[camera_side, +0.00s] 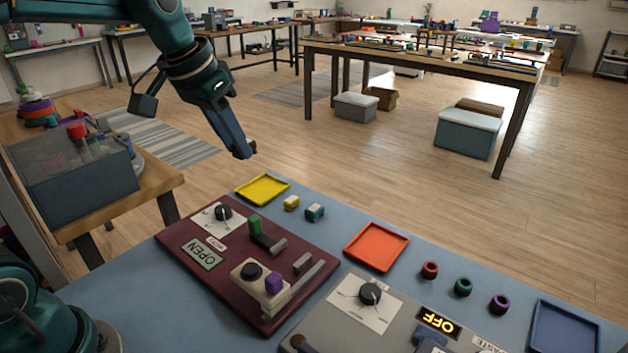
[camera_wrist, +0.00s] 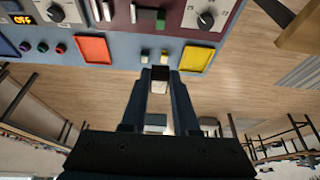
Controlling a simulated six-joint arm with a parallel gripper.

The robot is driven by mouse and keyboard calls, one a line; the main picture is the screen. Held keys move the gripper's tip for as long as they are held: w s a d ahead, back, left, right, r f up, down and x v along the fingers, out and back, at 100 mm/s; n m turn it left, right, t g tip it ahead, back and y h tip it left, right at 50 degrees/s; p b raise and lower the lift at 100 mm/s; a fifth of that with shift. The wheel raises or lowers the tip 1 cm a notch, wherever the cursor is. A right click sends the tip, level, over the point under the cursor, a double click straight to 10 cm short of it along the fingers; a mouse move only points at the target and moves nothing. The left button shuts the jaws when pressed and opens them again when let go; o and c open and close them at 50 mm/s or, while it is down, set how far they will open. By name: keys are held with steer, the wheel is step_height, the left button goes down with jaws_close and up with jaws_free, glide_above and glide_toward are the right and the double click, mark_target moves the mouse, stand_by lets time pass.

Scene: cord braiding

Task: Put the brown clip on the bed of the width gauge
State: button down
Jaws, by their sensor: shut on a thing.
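My gripper (camera_side: 243,152) hangs in the air beyond the far edge of the blue-grey bench, above the floor. In the wrist view my gripper (camera_wrist: 158,76) is shut on a small brown and pale piece, the brown clip (camera_wrist: 158,73), between its fingertips. The clip is hard to make out in the side view. A maroon panel (camera_side: 185,252) carries a dial, an OPEN display, a green block and a cream block with a black knob and a purple piece. A grey unit (camera_side: 340,320) has a dial and an OFF display. No label clearly tells which is the width gauge.
A yellow tray (camera_side: 262,188), a yellow clip (camera_side: 291,203), a teal clip (camera_side: 315,213) and an orange tray (camera_side: 376,246) line the far bench edge. Red, green and purple rings and a blue tray (camera_side: 562,328) are further right. A grey bin (camera_side: 75,180) stands left.

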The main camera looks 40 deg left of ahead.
steer(key=s+d+f, duration=0.1)
steer(key=s+d, duration=0.1)
steer(key=s, duration=0.5)
steer(key=w+d+f+m+g+h, duration=0.1)
steer(key=d+f+m+g+h, duration=0.1)
steer(key=d+m, duration=0.55)
steer(key=w+d+f+m+g+h, duration=0.1)
steer(key=d+m+h, duration=0.1)
steer(key=d+m, duration=0.6)
steer(key=s+d+f+m, duration=0.1)
steer(key=s+d+f, duration=0.2)
steer(key=d, duration=0.3)
steer(key=s+d+f+g, duration=0.1)
steer(key=s+d+f, duration=0.3)
steer(key=d, duration=0.2)
steer(key=s+d+f+m, duration=0.1)
steer(key=s+d+f, duration=0.2)
steer(key=d, duration=0.3)
steer(key=shift+s+f+m+h, duration=0.3)
steer(key=shift+s+f+m, duration=0.05)
steer(key=shift+s+d+f, duration=0.1)
steer(key=shift+d+f, duration=0.05)
steer(key=shift+d, duration=0.05)
steer(key=shift+f, duration=2)
